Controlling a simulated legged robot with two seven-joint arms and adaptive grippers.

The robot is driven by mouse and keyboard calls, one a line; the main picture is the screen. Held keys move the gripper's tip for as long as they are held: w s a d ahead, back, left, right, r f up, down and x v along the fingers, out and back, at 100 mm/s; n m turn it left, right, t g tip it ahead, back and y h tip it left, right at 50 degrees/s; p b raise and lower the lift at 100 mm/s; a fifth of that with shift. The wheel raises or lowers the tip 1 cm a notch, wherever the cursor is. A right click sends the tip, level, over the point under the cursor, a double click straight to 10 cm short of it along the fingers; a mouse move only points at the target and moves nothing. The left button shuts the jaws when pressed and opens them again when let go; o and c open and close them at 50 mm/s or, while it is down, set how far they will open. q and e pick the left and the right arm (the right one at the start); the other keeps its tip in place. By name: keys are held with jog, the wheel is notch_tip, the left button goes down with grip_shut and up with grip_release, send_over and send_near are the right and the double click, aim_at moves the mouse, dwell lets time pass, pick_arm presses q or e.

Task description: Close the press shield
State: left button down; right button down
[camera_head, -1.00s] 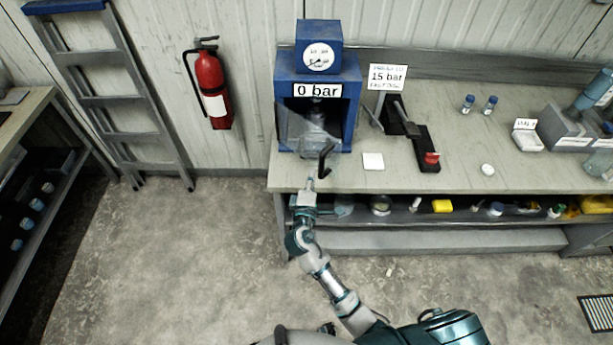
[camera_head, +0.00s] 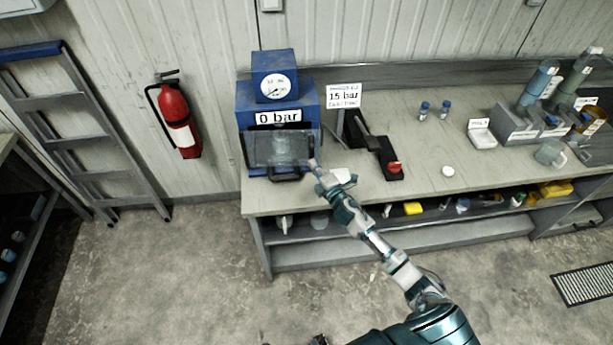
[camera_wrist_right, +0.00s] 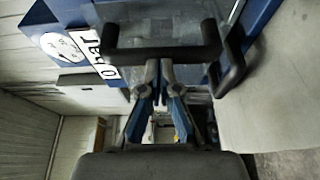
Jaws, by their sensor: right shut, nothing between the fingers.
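The blue press (camera_head: 306,98) stands at the left end of the bench, with a gauge on top and a "0 bar" sign. Its clear shield (camera_head: 262,150) lies across the front opening, with a black handle (camera_head: 286,177) low on it. Whether the shield sits fully flush is unclear. My right gripper (camera_head: 314,165) is shut and empty, just right of the shield. In the right wrist view, the fingertips (camera_wrist_right: 159,68) are close to the black handle bar (camera_wrist_right: 160,53); contact cannot be told. My left gripper is not in view.
A black lever device with a red knob (camera_head: 395,167) and a "15 bar" sign (camera_head: 344,97) stand right of the press. A fire extinguisher (camera_head: 178,119) and ladder (camera_head: 95,135) are at left. The floor in front is clear.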

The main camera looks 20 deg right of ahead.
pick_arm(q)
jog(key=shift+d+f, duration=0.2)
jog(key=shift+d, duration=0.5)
pick_arm(e)
jog(key=shift+w+d, duration=1)
jog(key=shift+w, duration=0.05)
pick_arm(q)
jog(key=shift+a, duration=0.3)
pick_arm(e)
jog(key=shift+a, duration=0.1)
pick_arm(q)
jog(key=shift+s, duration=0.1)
